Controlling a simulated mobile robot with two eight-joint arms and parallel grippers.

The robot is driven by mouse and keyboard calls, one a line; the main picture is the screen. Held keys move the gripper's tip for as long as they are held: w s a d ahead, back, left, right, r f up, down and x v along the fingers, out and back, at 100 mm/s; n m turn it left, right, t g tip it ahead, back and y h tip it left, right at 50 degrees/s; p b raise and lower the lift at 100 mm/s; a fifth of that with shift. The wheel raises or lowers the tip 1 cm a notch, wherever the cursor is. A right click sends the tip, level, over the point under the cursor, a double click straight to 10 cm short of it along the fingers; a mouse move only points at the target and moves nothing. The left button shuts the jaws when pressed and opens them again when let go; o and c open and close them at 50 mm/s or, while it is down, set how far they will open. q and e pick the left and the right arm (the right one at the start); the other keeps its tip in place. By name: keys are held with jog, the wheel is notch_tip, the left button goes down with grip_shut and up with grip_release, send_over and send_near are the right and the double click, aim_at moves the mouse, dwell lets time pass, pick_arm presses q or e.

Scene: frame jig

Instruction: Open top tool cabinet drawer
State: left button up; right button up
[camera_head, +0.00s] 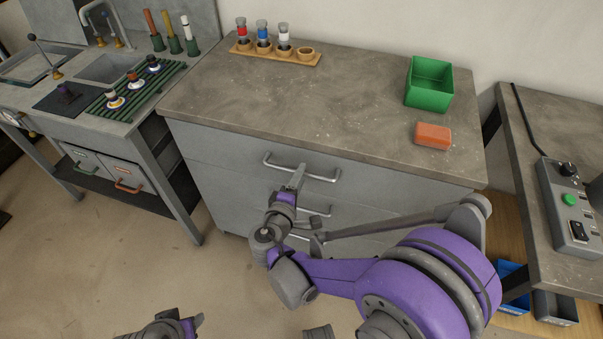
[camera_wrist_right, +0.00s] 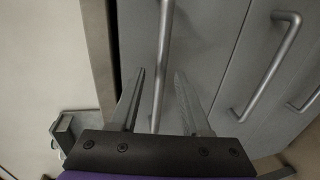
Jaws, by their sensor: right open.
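The grey tool cabinet (camera_head: 215,185) stands in front of me, with drawers one above another. Its top drawer (camera_head: 225,160) looks shut, flush with the front. The top drawer's metal bar handle (camera_head: 325,178) also shows in the right wrist view (camera_wrist_right: 162,60). In the right wrist view my right gripper's fingers (camera_wrist_right: 160,95) lie on either side of the bar, with gaps visible. Part of my left arm shows at the bottom edge; its fingers do not show.
Lower drawer handles (camera_wrist_right: 268,70) are close beside my right gripper. On the cabinet top (camera_head: 340,90) are a green bin (camera_head: 430,85), an orange block (camera_head: 433,136) and a wooden rack with bottles (camera_head: 275,55). A sink bench stands left, a workbench right. The floor before the cabinet is open.

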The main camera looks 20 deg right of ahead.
jog(key=shift+x, duration=1.15)
grip_shut()
dwell(0.6)
